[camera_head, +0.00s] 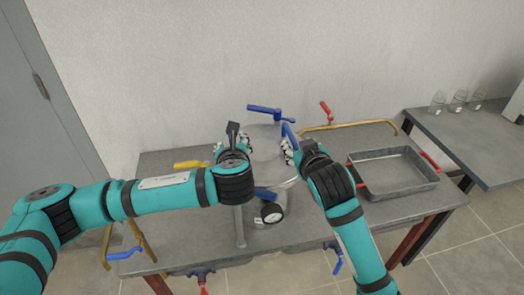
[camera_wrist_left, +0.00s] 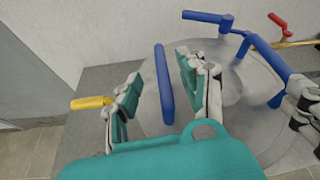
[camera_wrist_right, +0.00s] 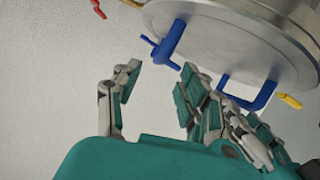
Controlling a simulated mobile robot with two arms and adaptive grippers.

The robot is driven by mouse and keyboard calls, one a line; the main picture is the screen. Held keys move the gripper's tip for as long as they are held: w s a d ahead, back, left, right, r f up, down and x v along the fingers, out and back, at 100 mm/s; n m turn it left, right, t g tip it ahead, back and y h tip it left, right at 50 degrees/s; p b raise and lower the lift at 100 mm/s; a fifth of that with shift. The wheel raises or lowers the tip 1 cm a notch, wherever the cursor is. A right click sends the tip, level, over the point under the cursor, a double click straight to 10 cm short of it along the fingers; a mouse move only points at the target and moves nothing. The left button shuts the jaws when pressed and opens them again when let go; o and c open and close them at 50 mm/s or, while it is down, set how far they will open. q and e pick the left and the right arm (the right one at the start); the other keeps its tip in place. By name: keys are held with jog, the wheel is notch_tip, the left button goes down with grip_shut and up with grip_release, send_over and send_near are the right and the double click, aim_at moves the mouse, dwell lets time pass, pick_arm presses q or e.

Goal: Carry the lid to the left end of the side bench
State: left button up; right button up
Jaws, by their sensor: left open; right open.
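The lid (camera_head: 265,143) is a round grey metal disc with blue handles, at the middle of the grey table in the head view. Its surface fills the middle of the left wrist view (camera_wrist_left: 220,65), and its rim shows at the top of the right wrist view (camera_wrist_right: 240,35). My left gripper (camera_head: 232,146) is open, with a blue handle (camera_wrist_left: 164,85) between its fingers. My right gripper (camera_head: 289,151) is open at the lid's right side, near another blue handle (camera_wrist_right: 168,43). Whether its fingers touch that handle, I cannot tell. The side bench (camera_head: 470,150) stands at the right.
A grey tray (camera_head: 400,188) with red handles sits on the table's right part. Small glasses (camera_head: 458,101) stand on the side bench. A brass pipe (camera_head: 350,125) with a red lever runs behind. A gauge (camera_head: 271,213) sits in front of the lid.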

aim_at(293, 138)
pick_arm(q)
jog(key=x, duration=0.7)
jog(key=shift+w+f, duration=0.15)
jog(key=shift+w, duration=0.15)
pick_arm(e)
jog(key=x, duration=0.7)
jog(key=shift+w+a+f, duration=0.1)
jog(key=shift+w+f, duration=0.05)
jog(key=shift+w, duration=0.15)
pick_arm(q)
grip_shut()
pick_arm(e)
grip_shut()
pick_arm(q)
jog(key=shift+w+r, duration=0.1)
jog(key=shift+r, duration=0.15)
pick_arm(e)
jog(key=shift+r, duration=0.25)
